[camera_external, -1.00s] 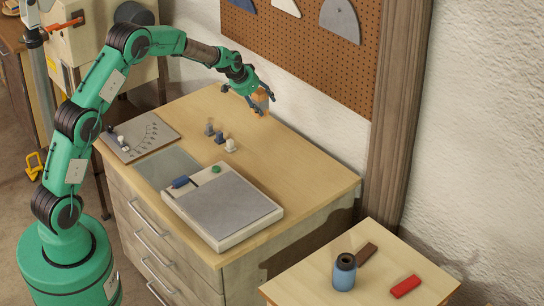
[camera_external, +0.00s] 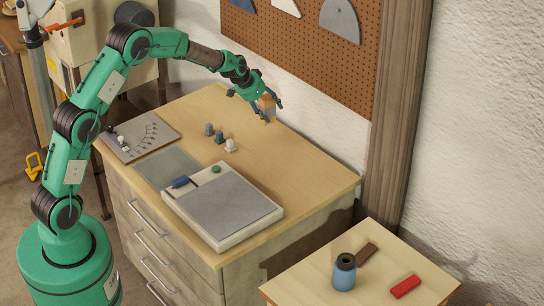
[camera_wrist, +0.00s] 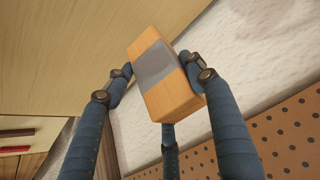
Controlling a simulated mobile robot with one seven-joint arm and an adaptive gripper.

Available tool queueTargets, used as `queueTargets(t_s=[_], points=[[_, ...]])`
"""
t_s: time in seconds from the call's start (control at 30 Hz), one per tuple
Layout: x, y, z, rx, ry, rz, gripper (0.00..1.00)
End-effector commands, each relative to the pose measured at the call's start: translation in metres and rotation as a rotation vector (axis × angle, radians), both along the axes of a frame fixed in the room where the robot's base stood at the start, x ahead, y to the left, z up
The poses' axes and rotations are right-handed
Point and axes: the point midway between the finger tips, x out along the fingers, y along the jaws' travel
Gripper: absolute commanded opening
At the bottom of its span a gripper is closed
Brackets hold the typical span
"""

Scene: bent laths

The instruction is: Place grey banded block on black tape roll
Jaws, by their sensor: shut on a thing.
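My gripper (camera_external: 266,106) is shut on an orange wooden block with a grey band (camera_external: 268,101), in the air above the back of the workbench. In the wrist view the grey banded block (camera_wrist: 163,78) is tilted between the blue fingers of my gripper (camera_wrist: 158,72), its band facing the camera. On the side table at lower right stands a blue cylinder (camera_external: 344,278) with a dark ring (camera_external: 345,261) at its top, open in the middle. This ring may be the black tape roll; I cannot tell for sure. The block is far from it.
The side table (camera_external: 318,291) also holds a brown bar (camera_external: 366,254) and a red bar (camera_external: 405,286). The workbench (camera_external: 300,172) carries several small pegs (camera_external: 220,137), a grey-topped box (camera_external: 225,205) and a dial panel (camera_external: 140,136). A pegboard (camera_external: 295,58) is behind. A wooden post (camera_external: 398,130) rises behind the tables.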

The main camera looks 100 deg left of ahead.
Motion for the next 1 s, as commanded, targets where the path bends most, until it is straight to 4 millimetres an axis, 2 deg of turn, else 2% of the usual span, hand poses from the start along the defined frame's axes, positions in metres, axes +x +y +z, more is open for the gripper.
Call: queueTargets(t_s=[0.27,0.5,0.7,1.0], points=[[0.054,-0.09,0.002,0.0,-0.001,-0.193,0.23],[0.095,-0.181,0.002,0.0,-0.001,-0.389,0.23],[0.121,-0.258,0.004,0.002,-0.001,-0.554,0.23],[0.147,-0.38,0.006,0.002,-0.001,-0.807,0.23]])
